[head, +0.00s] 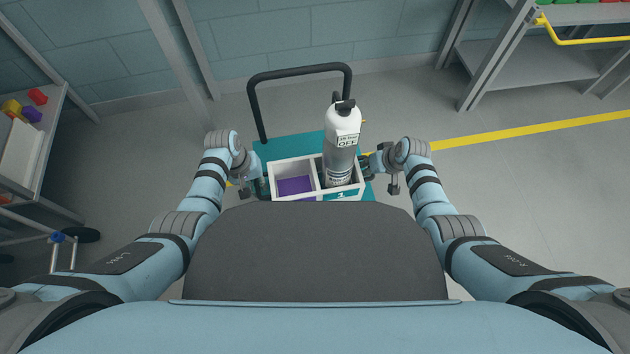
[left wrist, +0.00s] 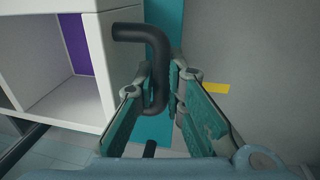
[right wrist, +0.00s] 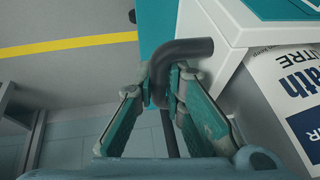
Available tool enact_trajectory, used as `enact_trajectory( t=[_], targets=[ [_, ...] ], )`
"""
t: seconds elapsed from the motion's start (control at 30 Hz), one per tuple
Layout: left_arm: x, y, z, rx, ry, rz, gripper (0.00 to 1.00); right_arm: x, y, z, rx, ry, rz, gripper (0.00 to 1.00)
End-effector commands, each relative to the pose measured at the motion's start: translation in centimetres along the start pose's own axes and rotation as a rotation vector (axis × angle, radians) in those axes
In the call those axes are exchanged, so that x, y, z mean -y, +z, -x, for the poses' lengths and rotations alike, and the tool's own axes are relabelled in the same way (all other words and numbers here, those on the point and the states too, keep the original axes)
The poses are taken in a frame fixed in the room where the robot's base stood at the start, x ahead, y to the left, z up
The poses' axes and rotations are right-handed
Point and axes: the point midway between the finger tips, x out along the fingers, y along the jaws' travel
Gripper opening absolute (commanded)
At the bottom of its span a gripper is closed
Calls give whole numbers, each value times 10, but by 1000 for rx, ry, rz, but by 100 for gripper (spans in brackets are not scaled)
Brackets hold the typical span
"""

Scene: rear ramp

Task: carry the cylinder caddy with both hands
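The cylinder caddy (head: 318,178) is an open white box with two compartments and a dark side handle at each end. Its left compartment shows a purple floor. The caddy's underside is hidden.
A teal cart deck (head: 290,147) with a tall black push handle (head: 300,70) lies under and behind the caddy; I cannot tell if they touch. Shelves stand at left (head: 40,150) and upper right (head: 520,75). A yellow line (head: 540,132) crosses the open floor at right.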

Motion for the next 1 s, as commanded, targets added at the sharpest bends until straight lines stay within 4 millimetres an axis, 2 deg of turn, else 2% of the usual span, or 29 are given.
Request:
enact_trajectory(
  t=[0.47,0.63,0.9,1.0],
  targets=[
    [-2,-2,3,-4,3,-1,0,0,-3,3,-5,0,3,0],
    [-4,-2,16,-4,3,-1,0,3,-8,14,-5,0,4,0],
    [-9,-2,47,-4,3,-1,0,8,-20,43,-5,0,4,0],
    [-10,-2,52,-4,3,-1,0,9,-22,48,-5,0,4,0]
  ],
)
